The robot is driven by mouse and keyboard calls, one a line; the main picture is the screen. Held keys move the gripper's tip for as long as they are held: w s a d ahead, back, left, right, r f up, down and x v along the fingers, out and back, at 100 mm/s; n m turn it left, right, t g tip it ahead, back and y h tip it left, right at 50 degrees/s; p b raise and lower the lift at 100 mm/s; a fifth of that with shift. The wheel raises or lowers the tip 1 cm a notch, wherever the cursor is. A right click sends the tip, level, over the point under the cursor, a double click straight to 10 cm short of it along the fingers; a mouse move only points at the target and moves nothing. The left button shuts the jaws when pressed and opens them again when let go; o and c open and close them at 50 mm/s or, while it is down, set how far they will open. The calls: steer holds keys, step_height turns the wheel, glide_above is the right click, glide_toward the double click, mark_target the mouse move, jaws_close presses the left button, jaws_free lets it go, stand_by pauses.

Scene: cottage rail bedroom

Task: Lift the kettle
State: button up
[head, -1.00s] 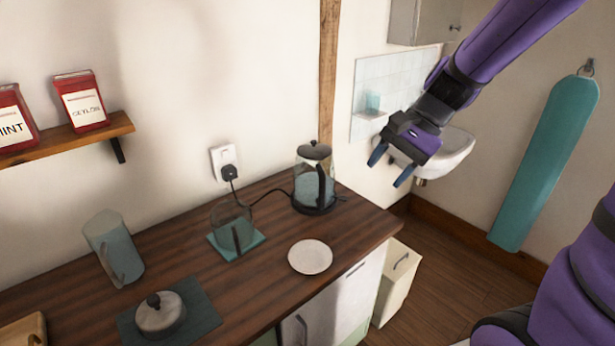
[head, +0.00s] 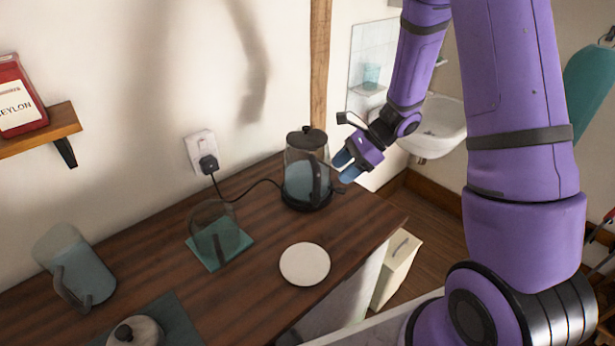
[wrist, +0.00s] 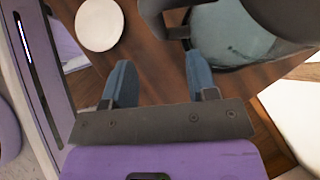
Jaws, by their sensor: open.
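The kettle (head: 303,178) has a see-through body with bluish contents, a dark lid and a black handle (head: 317,184). It stands upright on its black base (head: 307,202) near the worktop's far right end. My gripper (head: 344,166) is open and empty, just right of the kettle at about mid-body height. In the wrist view, the fingers (wrist: 160,72) are spread. The kettle body (wrist: 235,40) is beyond the right finger, and the dark handle (wrist: 160,14) is ahead of the gap. I see no clear contact.
A white plate (head: 305,264), a glass vessel on a teal mat (head: 232,252), a glass jug (head: 88,278) and a lidded pot (head: 135,333) share the worktop (head: 255,290). A black cord runs from the wall socket (head: 201,152) to the kettle base. A basin (head: 437,130) is behind my arm.

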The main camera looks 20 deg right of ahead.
mark_target(309, 172)
steer(key=x, duration=0.8)
jaws_close()
steer(key=shift+r, duration=0.1)
stand_by(1.4)
